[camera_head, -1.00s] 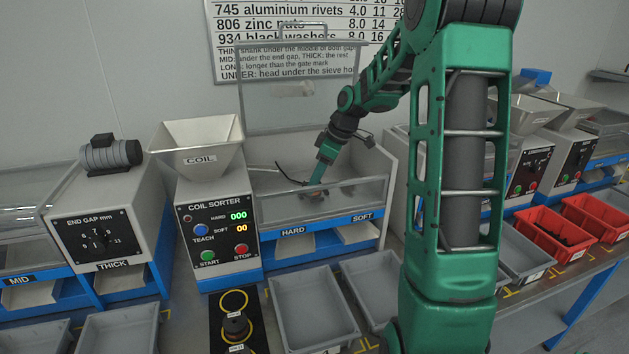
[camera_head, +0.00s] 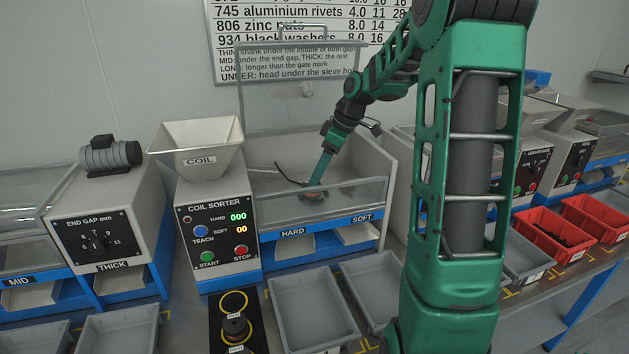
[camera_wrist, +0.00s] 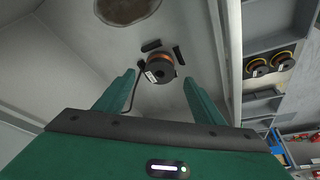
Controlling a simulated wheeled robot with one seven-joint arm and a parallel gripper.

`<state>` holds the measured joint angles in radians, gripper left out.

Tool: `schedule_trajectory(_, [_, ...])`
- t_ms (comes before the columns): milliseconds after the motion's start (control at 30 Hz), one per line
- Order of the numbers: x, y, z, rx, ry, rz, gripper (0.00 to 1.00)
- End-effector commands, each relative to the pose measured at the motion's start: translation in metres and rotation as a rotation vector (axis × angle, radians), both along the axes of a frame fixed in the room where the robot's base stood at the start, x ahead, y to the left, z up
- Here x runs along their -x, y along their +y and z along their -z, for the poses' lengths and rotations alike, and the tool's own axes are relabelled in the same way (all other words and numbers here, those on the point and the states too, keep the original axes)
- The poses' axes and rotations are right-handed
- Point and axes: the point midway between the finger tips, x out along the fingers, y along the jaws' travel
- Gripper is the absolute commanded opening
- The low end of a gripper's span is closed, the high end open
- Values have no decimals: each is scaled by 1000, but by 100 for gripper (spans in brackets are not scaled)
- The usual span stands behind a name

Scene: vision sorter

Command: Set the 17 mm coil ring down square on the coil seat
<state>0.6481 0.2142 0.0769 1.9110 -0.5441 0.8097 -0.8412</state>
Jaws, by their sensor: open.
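A dark round coil ring with a copper winding and a small white label (camera_wrist: 160,68) sits on the pale floor of the sorter's clear-fronted chamber. Several short black pieces (camera_wrist: 151,46) stand close around it, like the locating marks of the coil seat; the seat's surface under the ring is hidden. I cannot tell whether the ring lies fully square. My gripper (camera_wrist: 158,78) is open, its green fingers apart on either side of the ring, with visible gaps. In the head view my gripper (camera_head: 316,182) is low inside the chamber, over the reddish ring (camera_head: 313,196).
The coil sorter (camera_head: 215,215) with its hopper (camera_head: 197,140) stands left of the chamber. A clear front panel (camera_head: 340,197) closes the chamber's near side. A black plate (camera_head: 218,305) with coils in yellow circles and grey bins (camera_head: 312,305) lie in front.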

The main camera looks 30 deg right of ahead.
Motion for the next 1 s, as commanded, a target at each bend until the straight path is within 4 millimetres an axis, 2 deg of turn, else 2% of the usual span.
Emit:
schedule_trajectory(100, [7,-8,-25,4,-3,3,63])
schedule_trajectory(300, [18,-16,-56,2,-2,1,63])
schedule_trajectory(500, [23,-20,-72,1,1,2,63])
schedule_trajectory(667, [36,-13,-74,3,27,58,63])
schedule_trajectory(767, [57,-2,-71,7,73,155,63])
schedule_trajectory(1000, [135,24,-54,16,199,486,63])
